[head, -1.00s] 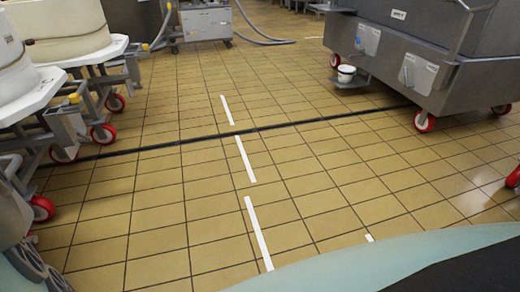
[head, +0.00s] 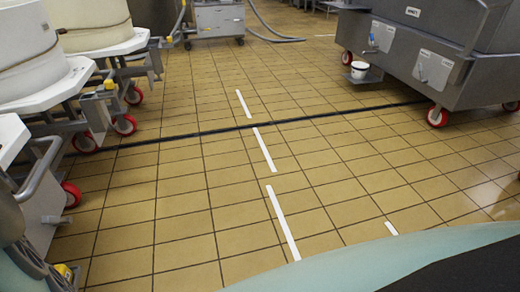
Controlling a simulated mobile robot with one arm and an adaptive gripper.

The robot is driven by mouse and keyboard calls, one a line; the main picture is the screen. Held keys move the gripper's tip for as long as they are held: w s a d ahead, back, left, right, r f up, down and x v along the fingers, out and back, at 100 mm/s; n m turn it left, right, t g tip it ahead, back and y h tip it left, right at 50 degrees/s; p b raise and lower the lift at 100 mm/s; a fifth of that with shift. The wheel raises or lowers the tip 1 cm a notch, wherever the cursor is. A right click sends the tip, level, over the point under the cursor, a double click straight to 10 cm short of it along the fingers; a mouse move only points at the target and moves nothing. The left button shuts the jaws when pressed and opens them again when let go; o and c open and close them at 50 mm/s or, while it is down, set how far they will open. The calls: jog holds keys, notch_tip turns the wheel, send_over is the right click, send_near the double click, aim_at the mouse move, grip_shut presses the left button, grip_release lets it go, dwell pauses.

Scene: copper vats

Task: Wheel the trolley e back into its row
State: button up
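Several trolleys with white tops and red-wheeled steel frames stand in a row along the left edge. Cream round tubs sit on the two farther ones, the upper tub (head: 88,22) and the lower tub (head: 30,50). The nearest trolley (head: 45,195) is cut off by the left edge, with a grey tube handle and one red wheel showing. I cannot tell which of them is trolley e, as no such letter is readable on them. My gripper is not in view.
A large steel vat (head: 440,60) on red wheels stands at upper right, with a small white bucket (head: 359,70) at its side. A steel machine (head: 218,20) with a grey hose (head: 268,32) stands at the back. White floor dashes (head: 282,222) and a dark drain line (head: 225,129) cross clear tiles.

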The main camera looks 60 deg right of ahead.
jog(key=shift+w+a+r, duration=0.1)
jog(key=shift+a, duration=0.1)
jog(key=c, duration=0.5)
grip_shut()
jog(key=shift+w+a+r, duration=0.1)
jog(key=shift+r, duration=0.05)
